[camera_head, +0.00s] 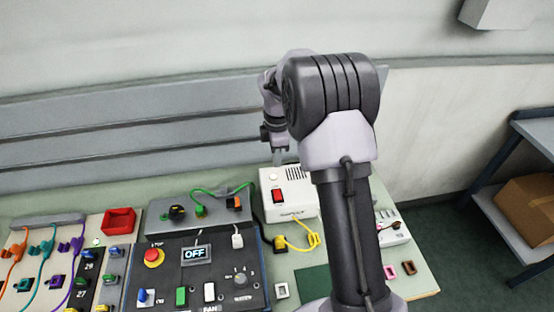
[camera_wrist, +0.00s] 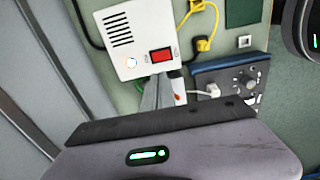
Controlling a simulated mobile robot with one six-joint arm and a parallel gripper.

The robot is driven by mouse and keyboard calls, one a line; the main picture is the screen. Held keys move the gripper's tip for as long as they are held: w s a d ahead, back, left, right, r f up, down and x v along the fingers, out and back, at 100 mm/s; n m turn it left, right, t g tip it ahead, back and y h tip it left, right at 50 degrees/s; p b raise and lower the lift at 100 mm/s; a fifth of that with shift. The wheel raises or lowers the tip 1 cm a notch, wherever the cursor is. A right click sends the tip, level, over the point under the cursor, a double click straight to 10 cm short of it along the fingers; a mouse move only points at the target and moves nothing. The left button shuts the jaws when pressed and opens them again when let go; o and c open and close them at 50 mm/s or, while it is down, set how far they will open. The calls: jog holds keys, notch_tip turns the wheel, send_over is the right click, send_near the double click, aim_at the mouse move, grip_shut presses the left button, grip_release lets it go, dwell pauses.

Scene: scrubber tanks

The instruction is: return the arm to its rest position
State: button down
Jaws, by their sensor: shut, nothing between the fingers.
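My arm rises from the lower right of the head view and bends over at a dark elbow joint toward the bench. My gripper (camera_head: 281,155) hangs behind that elbow, pointing down above the back of the white box (camera_head: 301,206) with the red switch. In the wrist view my gripper (camera_wrist: 161,92) shows its fingers together, with nothing held. The white box (camera_wrist: 132,45) with its red switch (camera_wrist: 161,55) lies beyond the fingertips there. Whether the fingers touch the box cannot be told. My upper arm hides part of the bench.
A dark control panel (camera_head: 221,268) with an OFF display and a red knob stands left of the arm. A red tray (camera_head: 119,221), coloured cables and a yellow cable (camera_head: 303,242) lie on the bench. A wall rail runs behind. A shelf with a cardboard box (camera_head: 529,208) stands right.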

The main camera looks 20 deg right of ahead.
jog(key=s+a+r+m+t+b, duration=0.2)
jog(key=s+a+r+m+b, duration=0.3)
jog(key=s, duration=0.3)
jog(key=s+a+r+m+t+b, duration=0.1)
jog(key=s+a+r+m+b, duration=0.1)
jog(key=s+a+m+b, duration=0.35)
jog(key=s+a+f+m+t+y+b, duration=0.1)
jog(key=s+f+m+b, duration=0.1)
jog(key=s, duration=0.6)
jog(key=s+a+f+m+t+y+b, duration=0.1)
jog(key=s+f+m+b, duration=0.2)
jog(key=s+m+b, duration=0.2)
jog(key=s+m, duration=0.2)
jog(key=s, duration=0.2)
jog(key=shift+f+t, duration=0.35)
jog(key=shift+t, duration=0.05)
jog(key=shift+a, duration=0.15)
